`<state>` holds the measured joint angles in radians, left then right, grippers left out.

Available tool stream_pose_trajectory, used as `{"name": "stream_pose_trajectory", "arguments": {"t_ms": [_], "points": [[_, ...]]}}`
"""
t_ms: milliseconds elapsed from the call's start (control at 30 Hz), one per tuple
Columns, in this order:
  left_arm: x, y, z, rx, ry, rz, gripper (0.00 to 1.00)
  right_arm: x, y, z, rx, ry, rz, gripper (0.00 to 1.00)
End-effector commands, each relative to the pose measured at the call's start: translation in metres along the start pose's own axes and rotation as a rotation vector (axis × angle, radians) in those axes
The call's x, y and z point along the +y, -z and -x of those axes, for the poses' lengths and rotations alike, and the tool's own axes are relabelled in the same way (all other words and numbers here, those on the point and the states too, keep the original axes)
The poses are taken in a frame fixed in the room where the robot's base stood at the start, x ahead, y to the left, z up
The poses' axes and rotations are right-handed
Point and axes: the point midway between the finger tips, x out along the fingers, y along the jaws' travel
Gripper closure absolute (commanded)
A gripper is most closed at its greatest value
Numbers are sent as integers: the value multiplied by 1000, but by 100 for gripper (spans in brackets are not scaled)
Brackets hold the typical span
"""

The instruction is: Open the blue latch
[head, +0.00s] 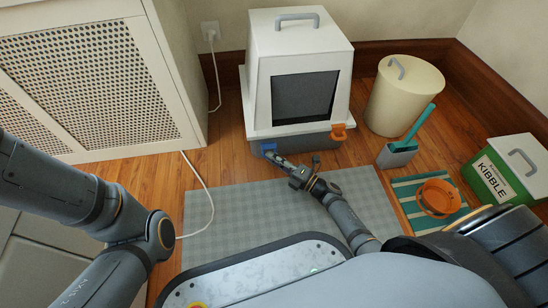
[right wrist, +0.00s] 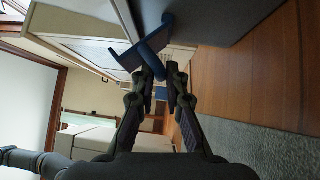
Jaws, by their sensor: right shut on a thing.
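The blue latch (head: 268,147) sits at the left front corner of the white litter box (head: 302,45), where the lid meets the grey base. My right gripper (head: 279,158) reaches it from the front and is shut on it. In the right wrist view the blue latch (right wrist: 138,54) shows between and beyond the fingertips of the gripper (right wrist: 161,80), with its wide plate on the left. The fingers partly hide its end. An orange latch (head: 341,131) is at the right front corner. My left arm shows at the left, but its gripper is out of view.
A grey mat (head: 240,210) lies before the box. A white cord (head: 200,185) crosses the floor by a perforated cabinet (head: 90,80). On the right are a cream bin (head: 405,95), a scoop in a grey holder (head: 397,155), an orange bowl (head: 438,198) and a green kibble box (head: 495,175).

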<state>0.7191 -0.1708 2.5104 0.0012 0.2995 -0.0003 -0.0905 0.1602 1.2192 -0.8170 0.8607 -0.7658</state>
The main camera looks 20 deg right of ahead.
Motion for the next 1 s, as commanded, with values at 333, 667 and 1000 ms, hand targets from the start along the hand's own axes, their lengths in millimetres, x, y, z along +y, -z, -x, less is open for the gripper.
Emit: {"name": "stream_pose_trajectory", "arguments": {"t_ms": [333, 667, 1000], "points": [[0, 2, 0, 4, -1, 0, 60, -3, 0, 0, -3, -57, 56, 100], [1, 4, -2, 13, -1, 2, 60, -3, 0, 0, -2, -56, 56, 79], [0, 1, 0, 3, -2, 0, 60, 16, -2, -1, 0, -58, 59, 79]]}}
